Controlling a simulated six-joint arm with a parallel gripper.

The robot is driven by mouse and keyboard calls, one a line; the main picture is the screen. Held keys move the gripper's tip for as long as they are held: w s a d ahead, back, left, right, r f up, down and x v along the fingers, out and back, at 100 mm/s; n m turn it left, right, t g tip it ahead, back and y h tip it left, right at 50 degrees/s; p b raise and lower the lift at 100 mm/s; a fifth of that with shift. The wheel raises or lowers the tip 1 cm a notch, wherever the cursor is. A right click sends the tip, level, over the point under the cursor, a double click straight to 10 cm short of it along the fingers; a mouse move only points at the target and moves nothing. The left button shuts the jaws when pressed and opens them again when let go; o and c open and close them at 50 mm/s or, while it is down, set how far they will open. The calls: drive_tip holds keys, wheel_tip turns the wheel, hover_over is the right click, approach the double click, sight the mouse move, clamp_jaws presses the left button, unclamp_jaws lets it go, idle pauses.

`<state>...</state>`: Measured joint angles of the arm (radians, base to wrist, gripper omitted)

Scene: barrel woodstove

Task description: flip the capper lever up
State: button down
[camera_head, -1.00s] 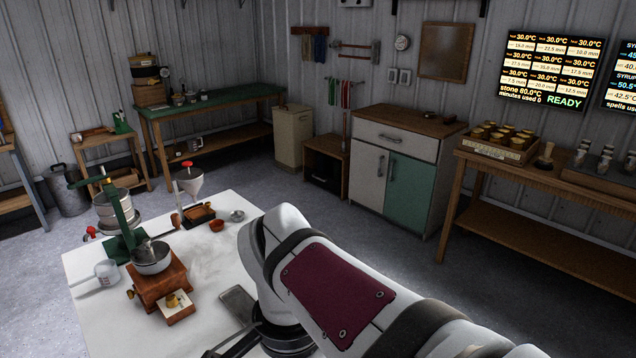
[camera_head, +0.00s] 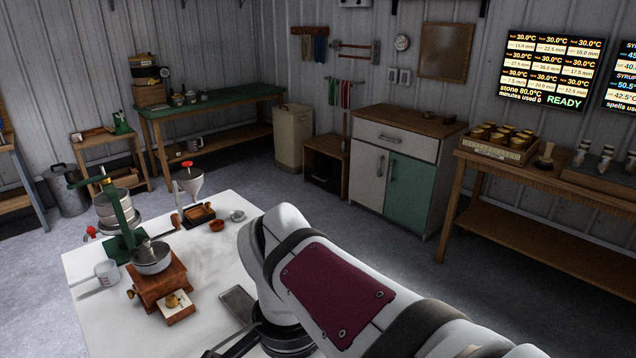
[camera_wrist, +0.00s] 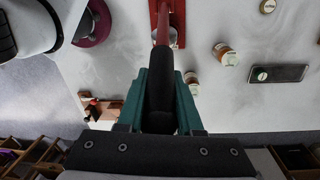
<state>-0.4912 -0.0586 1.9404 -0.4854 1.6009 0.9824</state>
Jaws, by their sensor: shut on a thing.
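In the wrist view, my gripper (camera_wrist: 163,78) has its two green fingers closed around the black handle grip (camera_wrist: 161,55) of the capper lever. The red lever arm (camera_wrist: 162,22) runs from that grip toward the top of the picture. A red part of the capper (camera_wrist: 179,18) shows beside and behind it, cut off by the top edge. In the head view, my white arm hides the gripper and the capper.
In the wrist view, small lidded jars (camera_wrist: 225,54) and a dark flat slab (camera_wrist: 278,73) lie to the right on the white table. In the head view, a green press (camera_head: 122,220), a wooden box with a metal bowl (camera_head: 158,280) and a funnel (camera_head: 191,184) stand at left.

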drive_tip(key=shift+a, duration=0.1)
idle(0.8)
drive_tip(key=shift+s+a+r+t, duration=0.3)
drive_tip(key=shift+s, duration=0.05)
drive_tip(key=s+a+t+h, duration=0.1)
drive_tip(key=s+a+r+t+h, duration=0.1)
drive_tip(key=s+a, duration=0.1)
drive_tip(key=shift+s+a+r+h, duration=0.15)
drive_tip(key=shift+a+r+h, duration=0.05)
drive_tip(key=shift+h, duration=0.1)
drive_tip(key=shift+s+a+r+t+h, duration=0.1)
drive_tip(key=shift+s+a+t+h, duration=0.75)
drive_tip(key=shift+s+a, duration=0.25)
drive_tip(key=shift+s, duration=0.1)
drive_tip(key=c, duration=0.6)
unclamp_jaws()
